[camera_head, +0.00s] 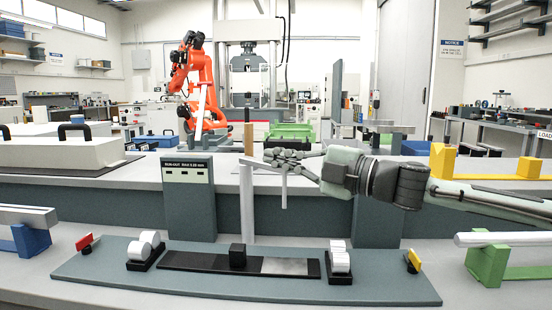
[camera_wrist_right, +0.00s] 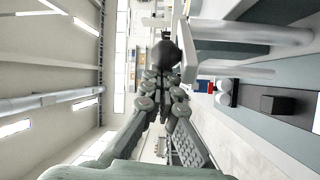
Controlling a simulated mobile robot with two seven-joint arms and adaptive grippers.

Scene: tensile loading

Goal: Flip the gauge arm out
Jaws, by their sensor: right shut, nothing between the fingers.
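The gauge stand is a pale grey upright post (camera_head: 247,205) behind the bench fixture, with a short arm (camera_head: 262,165) reaching right from its top and a thin rod (camera_head: 284,190) hanging from it. In the wrist view a dark rounded knob (camera_wrist_right: 166,60) shows just past my fingertips, beside a pale bar (camera_wrist_right: 189,50). My right gripper (camera_head: 275,155) comes in from the right, its fingers shut and empty, at the height of the arm. The fingers show in the wrist view (camera_wrist_right: 163,88); I cannot tell whether they touch the arm or knob. My left gripper is out of view.
A grey base plate (camera_head: 90,271) in front carries white rollers (camera_head: 340,257), a black block (camera_head: 237,255), a red flag (camera_head: 88,241) and a yellow flag (camera_head: 413,260). A run-out sign (camera_head: 187,170) stands left of the post. Blue (camera_head: 31,240) and green supports (camera_head: 487,262) flank the plate.

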